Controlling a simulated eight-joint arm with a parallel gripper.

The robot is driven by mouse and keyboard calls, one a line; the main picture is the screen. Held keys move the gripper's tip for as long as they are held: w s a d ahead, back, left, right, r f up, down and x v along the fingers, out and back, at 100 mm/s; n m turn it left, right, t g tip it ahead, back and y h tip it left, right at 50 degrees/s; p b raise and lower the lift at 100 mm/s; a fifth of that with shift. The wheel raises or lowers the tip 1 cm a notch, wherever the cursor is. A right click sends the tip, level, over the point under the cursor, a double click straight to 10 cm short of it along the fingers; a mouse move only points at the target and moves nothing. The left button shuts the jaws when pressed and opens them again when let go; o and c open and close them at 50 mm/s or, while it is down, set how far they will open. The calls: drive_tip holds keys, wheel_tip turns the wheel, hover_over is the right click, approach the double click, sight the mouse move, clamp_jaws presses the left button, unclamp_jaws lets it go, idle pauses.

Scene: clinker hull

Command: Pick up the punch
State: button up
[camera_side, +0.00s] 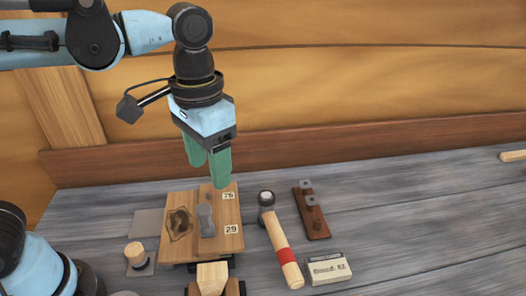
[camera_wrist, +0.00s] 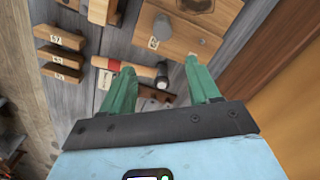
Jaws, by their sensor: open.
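A grey metal piece (camera_side: 206,222), which looks like the punch, is on a wooden board (camera_side: 228,205) marked 76 and 29. A grey round piece (camera_wrist: 162,26) on the board in the wrist view seems to be the same thing; its exact shape and tilt are hard to tell. My gripper (camera_side: 208,175) has green fingers pointing down above the back part of the board. In the wrist view my gripper (camera_wrist: 160,65) shows its fingers spread with nothing between the tips. The fingers are apart from the grey piece.
A hammer (camera_side: 283,253) with a red band lies right of the board. Beyond it are a dark wooden rack (camera_side: 316,222) with grey pieces and a labelled box (camera_side: 328,269). A wood-topped piece (camera_side: 136,256) stands on the left.

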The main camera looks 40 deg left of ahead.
sight(203, 208)
drive_tip(key=shift+s+a+f+n, duration=0.25)
drive_tip(key=shift+f+n, duration=0.5)
drive_tip(key=shift+f, duration=1.1)
drive_tip(key=shift+s+a+f+n, duration=0.15)
drive_tip(key=shift+s+f+n, duration=0.45)
drive_tip(key=shift+f, duration=1.25)
drive_tip(key=shift+s+a+f+n, duration=0.1)
drive_tip(key=shift+a+f+n, duration=0.1)
drive_tip(key=shift+f+n, duration=1.2)
drive_tip(key=shift+f+m, duration=0.45)
clamp_jaws()
drive_tip(key=shift+r, duration=0.1)
